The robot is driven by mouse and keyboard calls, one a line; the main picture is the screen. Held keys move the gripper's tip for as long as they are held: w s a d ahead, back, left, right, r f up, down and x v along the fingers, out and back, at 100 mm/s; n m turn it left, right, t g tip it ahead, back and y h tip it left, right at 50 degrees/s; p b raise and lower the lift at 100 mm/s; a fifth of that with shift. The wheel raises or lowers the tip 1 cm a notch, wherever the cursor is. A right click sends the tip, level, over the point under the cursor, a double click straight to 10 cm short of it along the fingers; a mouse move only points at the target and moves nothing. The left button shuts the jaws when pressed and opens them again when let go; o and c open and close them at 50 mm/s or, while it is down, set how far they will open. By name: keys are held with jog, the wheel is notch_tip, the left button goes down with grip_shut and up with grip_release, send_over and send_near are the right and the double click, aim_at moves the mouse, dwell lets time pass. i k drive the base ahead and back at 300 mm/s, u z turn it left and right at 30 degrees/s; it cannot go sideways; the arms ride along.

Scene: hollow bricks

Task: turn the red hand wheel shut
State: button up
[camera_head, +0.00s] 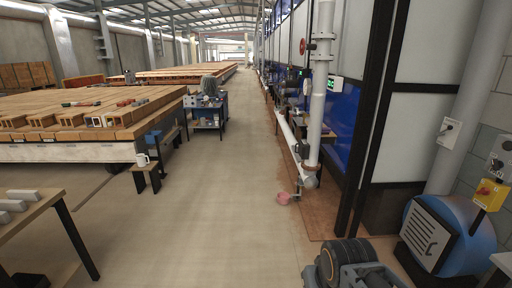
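A small red hand wheel (302,46) shows at the upper middle right, beside a tall white vertical pipe (319,85). It is small at this distance, and how far it is turned cannot be told. Part of my own arm shows at the bottom edge, right of the middle, well below and apart from the wheel. My gripper is not in view.
A pink bowl-like thing (283,198) is on the floor by the pipe's foot. A blue machine (465,235) stands at the right. A low bench with a white mug (142,160) and a table (40,210) are left. The middle aisle (225,190) is clear.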

aim_at(304, 47)
jog(key=i, duration=4.3)
jog(key=u, duration=0.05)
